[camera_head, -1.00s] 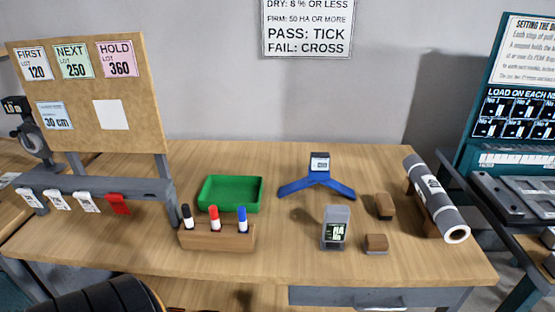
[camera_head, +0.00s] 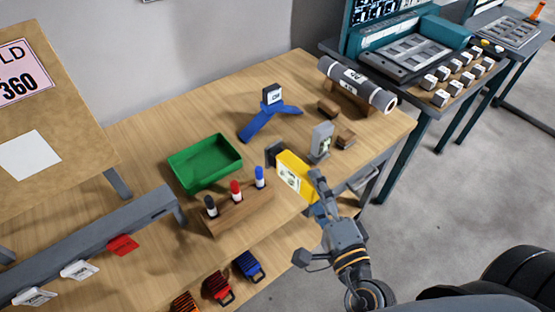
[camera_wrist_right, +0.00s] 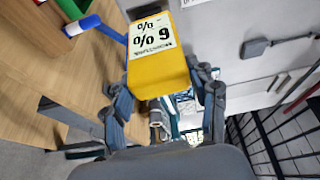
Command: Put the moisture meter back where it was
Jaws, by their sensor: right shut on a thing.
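The moisture meter (camera_head: 295,176) is a yellow box with a white label or display and a dark far end. My right gripper (camera_head: 314,190) is shut on its near end and holds it over the front part of the table. In the head view it lies between the marker block and the grey gauge. In the right wrist view the yellow meter (camera_wrist_right: 158,72) sits between the fingers, with a percent reading on its white face. Any gap between meter and tabletop is hard to judge. My left gripper is not in view.
A wooden block with markers (camera_head: 238,208) and a green tray (camera_head: 205,180) lie left of the meter. A grey gauge (camera_head: 321,143), wooden blocks (camera_head: 329,107), a blue stand (camera_head: 256,125) and a grey roll (camera_head: 357,83) are beyond it. Colored clips (camera_head: 217,287) sit below the table's front edge.

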